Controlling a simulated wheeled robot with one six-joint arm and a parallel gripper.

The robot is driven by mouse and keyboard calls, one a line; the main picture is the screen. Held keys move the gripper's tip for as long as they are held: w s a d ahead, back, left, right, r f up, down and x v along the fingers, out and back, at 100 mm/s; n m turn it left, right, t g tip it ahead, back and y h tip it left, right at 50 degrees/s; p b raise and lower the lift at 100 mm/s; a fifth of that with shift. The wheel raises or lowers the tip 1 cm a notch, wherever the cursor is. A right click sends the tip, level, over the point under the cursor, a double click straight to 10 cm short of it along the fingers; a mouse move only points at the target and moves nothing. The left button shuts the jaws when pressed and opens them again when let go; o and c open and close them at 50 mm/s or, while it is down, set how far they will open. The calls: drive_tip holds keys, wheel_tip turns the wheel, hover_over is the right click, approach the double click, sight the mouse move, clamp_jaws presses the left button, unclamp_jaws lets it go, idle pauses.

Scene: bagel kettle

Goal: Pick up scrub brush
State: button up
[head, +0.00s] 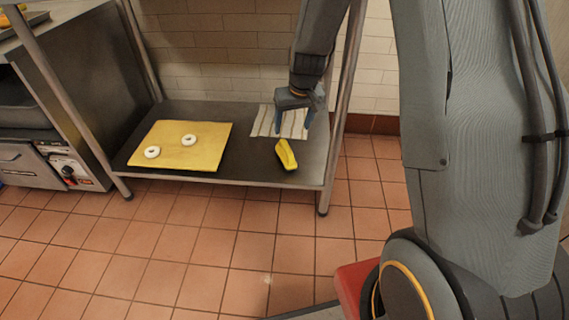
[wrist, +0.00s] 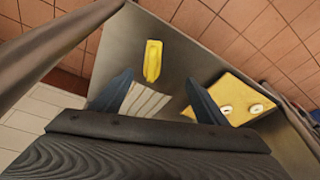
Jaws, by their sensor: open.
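The scrub brush looks like the yellow elongated object (head: 286,155) lying on the low metal shelf, near its front right part. It also shows in the wrist view (wrist: 153,60), beyond my fingertips and between their lines. My gripper (head: 293,130) is open and empty above the shelf, over the striped cloth and behind the brush. In the wrist view its two blue fingers (wrist: 157,90) are spread wide apart. No finger appears to touch the brush.
A striped cloth (head: 268,122) lies behind the brush. A yellow board (head: 205,151) with two white rings (head: 189,140) is to the left. Metal shelf legs (head: 345,100) stand at the right. A tiled wall (head: 215,50) is behind. Tiled floor in front is mostly clear.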

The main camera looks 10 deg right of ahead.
sight(286, 145)
drive_tip(key=shift+t, duration=0.6)
drive_tip(key=w+b+x, duration=0.1)
drive_tip(key=b+x, duration=0.2)
drive_tip(key=x, duration=0.3)
drive_tip(key=w+d+r+b+x, duration=0.1)
drive_tip(key=b+x, duration=0.2)
drive_tip(key=x, duration=0.4)
drive_tip(key=w+b+x, duration=0.1)
drive_tip(key=b+x, duration=0.2)
drive_tip(key=x, duration=0.4)
drive_tip(key=shift+w+d+r+b, duration=0.1)
drive_tip(key=shift+d+r+b, duration=0.1)
drive_tip(key=shift+b, duration=0.1)
drive_tip(key=shift+s+b+x, duration=0.2)
drive_tip(key=shift+b+x, duration=2.15)
drive_tip(key=shift+x, duration=1.35)
drive_tip(key=c, duration=1.2)
wheel_tip(286, 145, up, 10)
drive_tip(key=p, duration=0.5)
drive_tip(key=shift+p, duration=0.3)
drive_tip(key=shift+c, duration=0.2)
